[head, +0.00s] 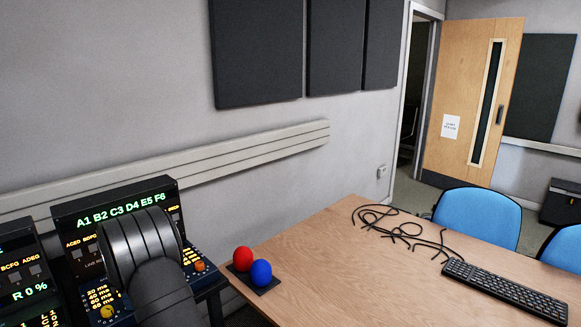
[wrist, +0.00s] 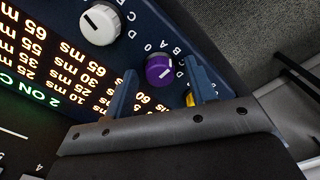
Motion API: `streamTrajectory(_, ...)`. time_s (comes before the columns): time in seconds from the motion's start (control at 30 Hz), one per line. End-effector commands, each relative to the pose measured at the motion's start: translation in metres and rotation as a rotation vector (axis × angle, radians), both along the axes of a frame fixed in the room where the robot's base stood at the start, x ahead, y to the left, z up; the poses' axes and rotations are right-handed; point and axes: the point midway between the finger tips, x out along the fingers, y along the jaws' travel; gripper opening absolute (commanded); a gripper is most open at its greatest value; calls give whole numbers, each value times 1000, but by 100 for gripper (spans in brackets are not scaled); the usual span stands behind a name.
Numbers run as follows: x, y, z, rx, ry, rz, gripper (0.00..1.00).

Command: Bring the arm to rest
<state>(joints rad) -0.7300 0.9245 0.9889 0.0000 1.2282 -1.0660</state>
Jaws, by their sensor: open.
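My gripper (wrist: 161,72) shows in the wrist view with its two blue fingers apart. A purple knob (wrist: 160,70) on a dark blue control panel (wrist: 150,18) appears between the fingertips. I cannot tell whether either finger touches it. Nothing is clearly held. In the head view my dark arm stands in front of the lit console (head: 62,213) at the lower left, and its bulk hides my gripper there.
A red ball (head: 243,257) and a blue ball (head: 261,273) sit on a dark base right of the console. Black cables (head: 405,233) and a keyboard (head: 505,291) lie on the wooden table (head: 330,275). The table's near middle is clear. Blue chairs (head: 478,217) stand behind.

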Motion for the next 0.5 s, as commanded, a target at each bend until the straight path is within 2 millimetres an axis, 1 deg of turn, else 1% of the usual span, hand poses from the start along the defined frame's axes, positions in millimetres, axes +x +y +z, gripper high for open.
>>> streamTrajectory(0.5,0,0,0,0,0,405,51)
